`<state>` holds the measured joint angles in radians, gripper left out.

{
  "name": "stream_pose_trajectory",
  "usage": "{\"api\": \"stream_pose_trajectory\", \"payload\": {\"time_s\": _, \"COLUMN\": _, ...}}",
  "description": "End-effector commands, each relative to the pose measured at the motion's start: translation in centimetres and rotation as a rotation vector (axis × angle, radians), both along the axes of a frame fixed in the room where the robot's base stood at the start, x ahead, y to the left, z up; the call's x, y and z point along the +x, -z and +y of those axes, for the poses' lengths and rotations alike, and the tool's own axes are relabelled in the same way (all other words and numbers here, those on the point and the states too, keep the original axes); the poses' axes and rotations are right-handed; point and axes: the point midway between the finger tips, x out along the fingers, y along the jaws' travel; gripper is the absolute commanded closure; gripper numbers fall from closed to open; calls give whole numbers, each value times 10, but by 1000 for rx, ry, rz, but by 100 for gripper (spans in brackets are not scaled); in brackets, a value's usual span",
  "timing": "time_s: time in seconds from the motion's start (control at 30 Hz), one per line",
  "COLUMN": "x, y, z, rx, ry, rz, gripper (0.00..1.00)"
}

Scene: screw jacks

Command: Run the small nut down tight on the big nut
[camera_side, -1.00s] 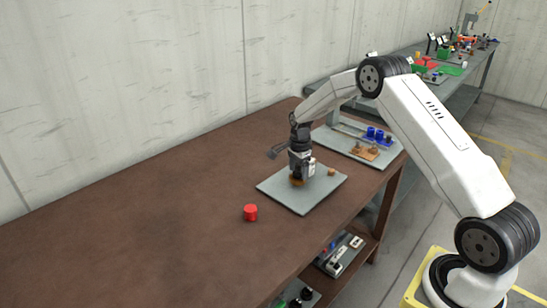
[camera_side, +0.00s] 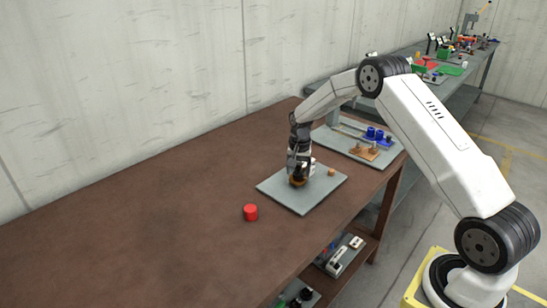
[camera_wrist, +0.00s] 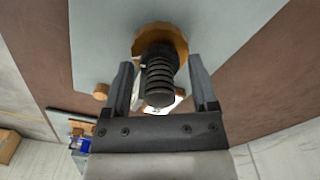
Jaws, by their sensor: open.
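A dark threaded screw (camera_wrist: 159,80) stands out toward the camera in the wrist view. A wide orange-brown nut (camera_wrist: 160,37) with a scalloped edge, apparently the big nut, surrounds its far end; it shows partly in the side view (camera_side: 299,183), under my gripper. A smaller orange-brown piece (camera_wrist: 101,92) sits apart on the grey plate, also visible in the side view (camera_side: 331,172); I cannot tell whether it is the small nut. No separate small nut is clear on the screw. My gripper (camera_wrist: 163,70) is open, one finger on each side of the screw, with gaps visible.
The grey plate (camera_side: 314,199) lies on the brown table. A red cylinder (camera_side: 250,212) stands left of it. Behind is another grey tray (camera_side: 335,141) with blue and brown parts. The left of the table is clear.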

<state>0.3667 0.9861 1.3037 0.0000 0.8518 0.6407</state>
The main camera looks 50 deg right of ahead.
Motion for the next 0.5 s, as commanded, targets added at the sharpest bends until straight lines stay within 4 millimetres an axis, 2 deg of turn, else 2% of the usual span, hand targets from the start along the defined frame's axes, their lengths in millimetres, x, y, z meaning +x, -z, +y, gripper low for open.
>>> {"api": "stream_pose_trajectory", "payload": {"time_s": 0.5, "x": 0, "y": 0, "z": 0, "rx": 0, "ry": -399, "rz": 0, "gripper": 25}}
